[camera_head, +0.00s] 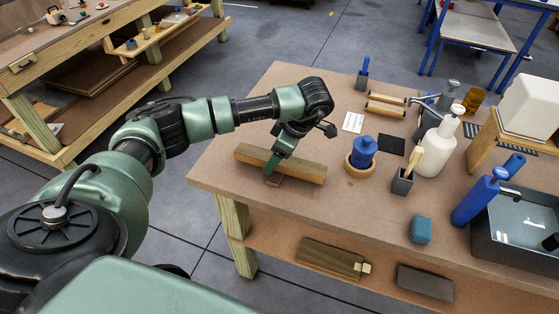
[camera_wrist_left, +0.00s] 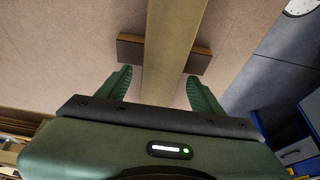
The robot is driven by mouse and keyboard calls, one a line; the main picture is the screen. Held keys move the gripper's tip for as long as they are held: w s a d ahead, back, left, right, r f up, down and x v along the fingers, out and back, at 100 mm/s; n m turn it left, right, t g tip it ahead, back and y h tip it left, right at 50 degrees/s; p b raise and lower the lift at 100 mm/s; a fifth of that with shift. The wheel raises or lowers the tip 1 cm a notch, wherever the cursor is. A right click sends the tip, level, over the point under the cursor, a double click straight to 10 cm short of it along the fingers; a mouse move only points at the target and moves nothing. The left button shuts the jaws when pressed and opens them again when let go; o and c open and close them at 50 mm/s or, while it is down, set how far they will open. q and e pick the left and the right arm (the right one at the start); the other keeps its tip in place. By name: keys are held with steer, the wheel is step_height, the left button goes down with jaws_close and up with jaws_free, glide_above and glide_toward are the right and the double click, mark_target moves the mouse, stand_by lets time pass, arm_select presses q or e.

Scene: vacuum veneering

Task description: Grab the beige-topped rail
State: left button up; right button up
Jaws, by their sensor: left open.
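The beige-topped rail (camera_head: 305,170) lies near the left end of the workbench, its long side running left to right in the head view. In the left wrist view the rail (camera_wrist_left: 172,45) runs down the middle of the picture, its near end hidden by my gripper body. A short dark brown crosspiece (camera_wrist_left: 130,50) shows under it. My left gripper (camera_head: 275,165) is at the rail, pointing down. In the wrist view my left gripper (camera_wrist_left: 160,88) is open, one finger on each side of the rail, with a gap on both sides. My right gripper is out of view.
Right of the rail, a blue bottle (camera_head: 364,150) stands on a round wooden base. Beyond are a dark brush holder (camera_head: 402,182), a white bottle (camera_head: 437,150) and a dark basin (camera_head: 520,240). A teal cube (camera_head: 420,229) sits near the front edge.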

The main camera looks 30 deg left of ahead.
arm_select(q)
jaws_close()
steer(key=shift+r, duration=0.1)
